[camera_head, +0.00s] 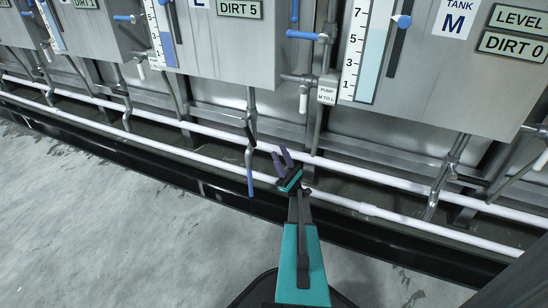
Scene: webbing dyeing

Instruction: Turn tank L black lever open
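Tank L (230,55) is the grey tank at the top centre, with its label cut off by the top edge and a DIRT 5 sign. A drain pipe (251,100) comes down from its underside. A small black lever (250,134) shows on this pipe, roughly along it. A blue handle (249,172) hangs below it. My gripper (282,155) is to the right of the pipe and a little lower than the black lever. Its two dark purple fingers stand apart with nothing visible between them. It looks apart from the lever, but depth is hard to judge.
Long white pipes (380,172) run along the wall under the tanks. A black trough edge (130,155) borders the open grey floor (90,230).

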